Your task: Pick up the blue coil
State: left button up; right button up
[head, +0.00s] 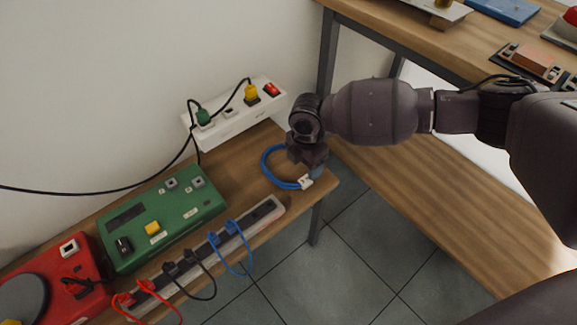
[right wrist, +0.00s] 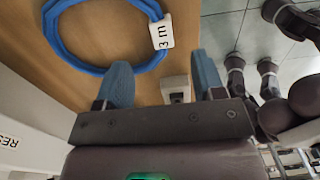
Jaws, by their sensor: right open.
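The blue coil (head: 272,169) lies on the low wooden bench, with a white tag marked "3 m" at its front right; part of it is hidden behind my right gripper (head: 310,172). In the right wrist view the coil (right wrist: 62,52) lies ahead of the gripper, and its tag (right wrist: 162,33) shows near the top middle. The right gripper (right wrist: 162,82) is open with blue-grey fingers apart and nothing between them. It is above the bench beside the coil's right side; I cannot tell whether it touches. My left gripper is in neither view.
A white power strip (head: 228,118) stands behind the coil, and a grey strip (head: 262,213) with plugs lies in front. A green box (head: 165,220) and a red device (head: 60,285) are to the left. A higher wooden table (head: 420,30) is at right.

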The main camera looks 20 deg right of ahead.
aim_at(305, 179)
notch_tip(305, 179, down, 7)
jog(key=b, duration=0.2)
jog(key=shift+s+r+b, duration=0.15)
jog(key=shift+r+b, duration=0.05)
jog(key=shift+b, duration=0.1)
jog(key=shift+r, duration=0.1)
jog(key=c, duration=1.1)
